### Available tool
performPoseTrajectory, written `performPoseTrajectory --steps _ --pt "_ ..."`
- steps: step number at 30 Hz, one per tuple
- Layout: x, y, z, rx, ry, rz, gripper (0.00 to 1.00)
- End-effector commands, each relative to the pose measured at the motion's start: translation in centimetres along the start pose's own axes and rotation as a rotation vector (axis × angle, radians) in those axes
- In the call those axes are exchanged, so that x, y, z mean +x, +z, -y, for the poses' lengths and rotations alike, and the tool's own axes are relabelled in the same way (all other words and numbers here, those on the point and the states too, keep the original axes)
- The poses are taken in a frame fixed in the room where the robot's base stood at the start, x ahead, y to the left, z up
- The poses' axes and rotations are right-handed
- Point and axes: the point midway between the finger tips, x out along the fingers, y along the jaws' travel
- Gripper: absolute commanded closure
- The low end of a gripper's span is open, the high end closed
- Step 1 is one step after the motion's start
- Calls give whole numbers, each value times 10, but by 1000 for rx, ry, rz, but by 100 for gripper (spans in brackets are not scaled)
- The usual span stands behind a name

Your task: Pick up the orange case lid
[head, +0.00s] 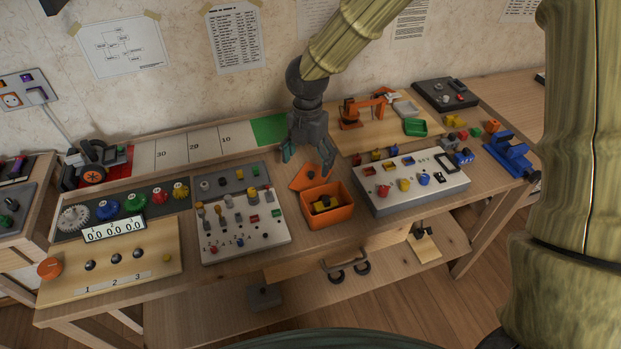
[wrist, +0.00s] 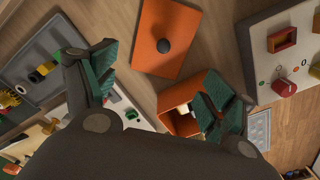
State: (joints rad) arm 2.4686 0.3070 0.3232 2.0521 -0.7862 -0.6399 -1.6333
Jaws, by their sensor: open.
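The orange case lid (head: 302,182) is a flat orange plate with a dark round knob at its middle. It lies on the table just behind the orange case (head: 327,216), an open box with a yellow and black thing inside. My gripper (head: 307,160) is open and empty, above the table over the lid's far side. In the wrist view the lid (wrist: 167,37) with its knob lies beyond my open fingers (wrist: 160,85), apart from them. The case (wrist: 180,107) is partly hidden there by the right finger.
A white panel with pegs (head: 243,225) stands left of the case. A grey-white panel with coloured knobs (head: 412,187) stands close on the right. A wooden board with a small orange robot arm (head: 372,107) is behind. Little bare table shows around the lid.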

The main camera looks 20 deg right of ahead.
Motion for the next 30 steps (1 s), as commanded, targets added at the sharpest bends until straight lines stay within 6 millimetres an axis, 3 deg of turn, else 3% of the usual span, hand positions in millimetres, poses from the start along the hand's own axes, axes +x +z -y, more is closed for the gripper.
performPoseTrajectory --steps 11,19,27,28,30 --pt "29 0 -2 -3 -1 -1 16" --pt "63 2 -2 -4 -2 -1 16" --pt "68 2 -2 -4 1 0 16" --pt "68 2 -2 -4 1 0 18" --pt "68 2 -2 -4 1 0 31"
